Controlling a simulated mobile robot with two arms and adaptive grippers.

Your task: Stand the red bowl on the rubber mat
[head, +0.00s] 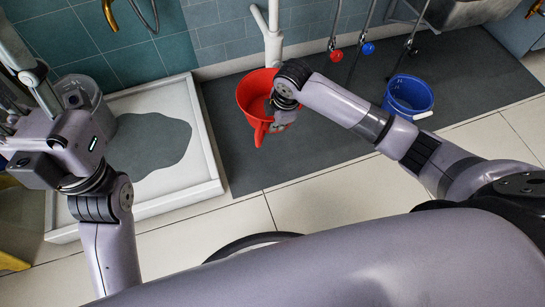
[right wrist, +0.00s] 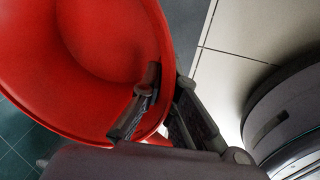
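The red bowl (head: 257,92) is deep, with its open side facing up towards the head camera. It appears over the left part of the dark grey rubber mat (head: 330,150); I cannot tell whether it touches the mat. My right gripper (head: 277,113) is at the bowl's near right side. In the right wrist view, the right gripper's fingers (right wrist: 168,85) are closed about the wall of the red bowl (right wrist: 105,50), one inside and one outside. My left gripper (head: 12,135) is at the left edge, far from the bowl; its fingers are unclear.
A blue bucket (head: 408,96) stands on the mat's right part. A white pipe (head: 272,40) and red and blue valves (head: 337,56) are behind. Pale tiles lie in front.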

